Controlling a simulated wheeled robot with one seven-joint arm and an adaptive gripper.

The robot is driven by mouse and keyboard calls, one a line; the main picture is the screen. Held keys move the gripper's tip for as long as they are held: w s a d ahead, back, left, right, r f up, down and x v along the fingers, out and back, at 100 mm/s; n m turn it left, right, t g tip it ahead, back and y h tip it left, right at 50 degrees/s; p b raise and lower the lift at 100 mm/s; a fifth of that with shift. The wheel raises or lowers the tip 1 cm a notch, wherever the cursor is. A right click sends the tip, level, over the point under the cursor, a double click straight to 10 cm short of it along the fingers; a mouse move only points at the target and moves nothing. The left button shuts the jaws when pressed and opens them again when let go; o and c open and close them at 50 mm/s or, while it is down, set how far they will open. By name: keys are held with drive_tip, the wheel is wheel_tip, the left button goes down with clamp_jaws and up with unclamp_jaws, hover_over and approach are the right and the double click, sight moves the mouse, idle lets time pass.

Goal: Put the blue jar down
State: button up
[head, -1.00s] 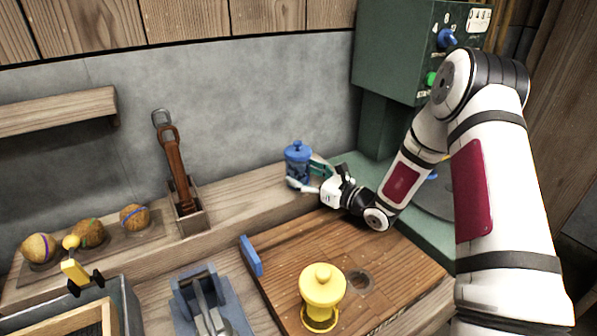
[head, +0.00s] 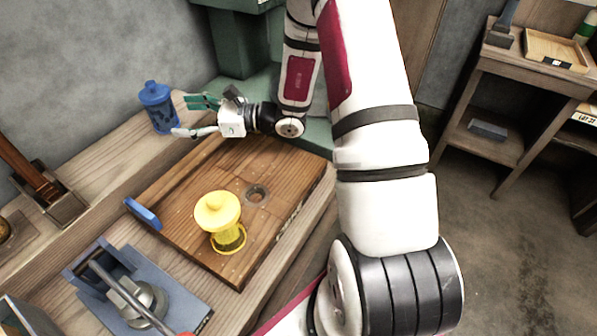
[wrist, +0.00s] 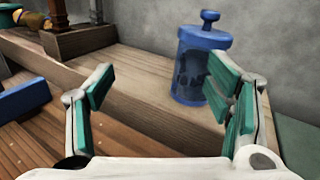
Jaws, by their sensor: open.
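The blue jar (head: 159,108) stands upright on the raised wooden ledge at the back of the bench, against the grey wall. It has a lid with a round knob. My gripper (head: 188,118) is open and empty, just to the right of the jar in the head view. In the wrist view the jar (wrist: 201,62) stands beyond the teal-padded fingers of my gripper (wrist: 160,95), nearer the right finger, which overlaps its lower right edge. The fingers are not closed around it.
A wooden board (head: 180,200) holds a yellow lidded jar (head: 218,218) and a round hole (head: 257,194). A blue block (head: 143,213) stands at its left edge. A blue-grey clamp device (head: 135,295) sits in front. Shelves (head: 520,120) stand at right.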

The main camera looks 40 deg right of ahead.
drive_tip(key=s+a+r+n+g, duration=0.6)
drive_tip(key=s+a+n, duration=0.15)
drive_tip(key=s, duration=0.25)
drive_tip(key=s+a+r+n+g, duration=0.6)
drive_tip(key=s+n, duration=0.2)
drive_tip(key=s, duration=0.3)
drive_tip(key=s+d+n+h, duration=0.5)
drive_tip(key=s+d+h, duration=0.1)
drive_tip(key=s, duration=0.3)
drive_tip(key=s+d+n+t+h, duration=0.1)
drive_tip(key=s+d+n+h, duration=0.4)
drive_tip(key=s, duration=0.5)
drive_tip(key=shift+s+d+r+h, duration=0.25)
drive_tip(key=shift+d+r+h, duration=0.1)
drive_tip(key=shift+d+h, duration=0.75)
drive_tip(key=shift+d, duration=0.1)
